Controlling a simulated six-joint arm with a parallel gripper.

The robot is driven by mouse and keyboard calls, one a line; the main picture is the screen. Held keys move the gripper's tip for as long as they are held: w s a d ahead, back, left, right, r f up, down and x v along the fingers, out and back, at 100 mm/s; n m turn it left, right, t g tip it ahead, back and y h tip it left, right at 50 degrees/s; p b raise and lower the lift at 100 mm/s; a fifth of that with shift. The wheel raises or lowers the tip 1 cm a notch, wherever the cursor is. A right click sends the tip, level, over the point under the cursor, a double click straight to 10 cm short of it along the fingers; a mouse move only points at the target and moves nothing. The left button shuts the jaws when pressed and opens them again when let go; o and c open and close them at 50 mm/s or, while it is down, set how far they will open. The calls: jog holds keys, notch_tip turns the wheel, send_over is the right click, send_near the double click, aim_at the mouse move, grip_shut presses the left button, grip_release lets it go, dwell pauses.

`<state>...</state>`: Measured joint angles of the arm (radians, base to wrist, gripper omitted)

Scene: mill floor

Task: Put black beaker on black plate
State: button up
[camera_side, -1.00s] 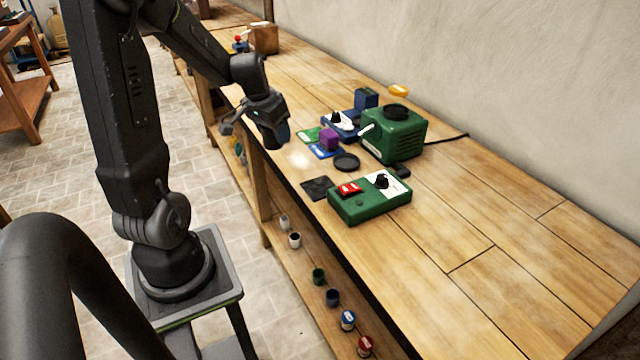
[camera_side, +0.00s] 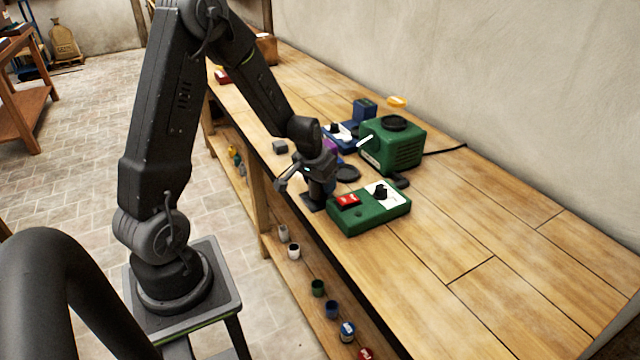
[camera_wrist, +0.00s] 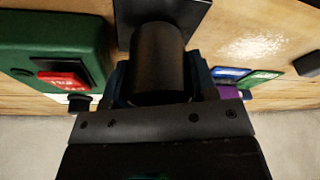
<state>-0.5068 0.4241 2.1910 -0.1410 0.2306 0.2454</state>
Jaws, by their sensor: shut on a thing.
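The black beaker (camera_wrist: 158,60) is between the fingers of my gripper (camera_wrist: 160,85) in the wrist view, and the gripper is shut on it. Its end is against or just over a flat black square plate (camera_wrist: 188,12); I cannot tell whether they touch. In the side view my gripper (camera_side: 318,190) is low over this black square (camera_side: 310,206) near the front edge of the bench and covers most of it. The beaker cannot be told apart from the dark fingers there. A round black disc (camera_side: 347,173) lies just behind the gripper.
A green box with a red switch (camera_side: 368,210) stands close to the right of the gripper; it also shows in the wrist view (camera_wrist: 50,45). A green machine (camera_side: 392,146), blue items and a purple block (camera_side: 330,147) stand behind. The bench's right is clear.

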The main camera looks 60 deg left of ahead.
jog(key=shift+f, duration=0.45)
jog(key=o, duration=0.7)
jog(key=shift+f, duration=0.15)
jog(key=v, duration=1.2)
jog(key=s+d+r+m+t, duration=0.1)
jog(key=s+d+r+m, duration=0.1)
jog(key=s+d+r, duration=0.3)
jog(key=s+d+r+m+t+h, duration=0.1)
jog(key=s+d+r+m, duration=0.1)
jog(key=s+d+r, duration=0.4)
jog(key=s+d, duration=0.3)
jog(key=d, duration=0.4)
jog(key=shift+m, duration=0.3)
